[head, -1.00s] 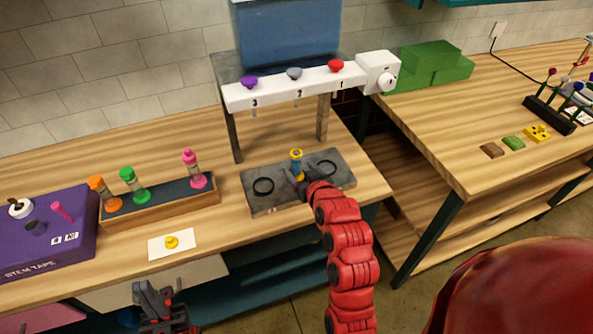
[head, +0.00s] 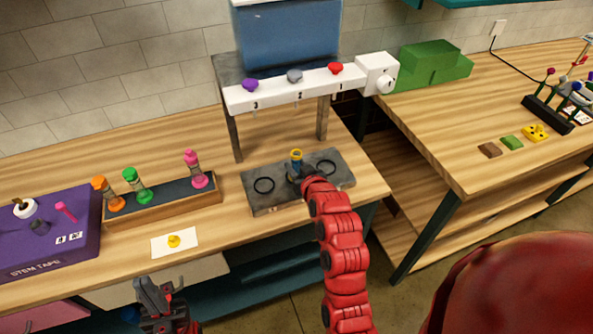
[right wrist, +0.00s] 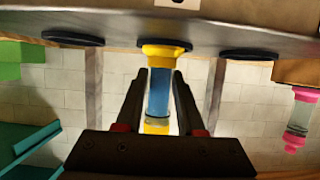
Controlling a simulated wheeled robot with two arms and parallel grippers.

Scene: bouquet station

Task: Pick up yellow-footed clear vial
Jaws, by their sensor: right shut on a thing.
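The yellow-footed clear vial (head: 296,160) stands upright at the middle of the grey tray (head: 283,205), between two black rings. It has yellow ends and holds blue liquid. In the right wrist view, which is upside down, the vial (right wrist: 158,92) shows with its yellow foot at the tray's surface. My right gripper (right wrist: 159,84) is shut on the vial, with one finger on each side. In the head view, my right gripper (head: 296,178) partly hides the vial's lower part. My left gripper (head: 160,288) is low, in front of the table edge, away from the vial; its opening is unclear.
A dispenser (head: 292,87) with purple, grey and red knobs stands behind the tray. A wooden rack (head: 165,207) with orange, green and pink vials is to the left. A yellow piece (head: 174,241) lies on a white card. A purple box (head: 45,235) is at far left.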

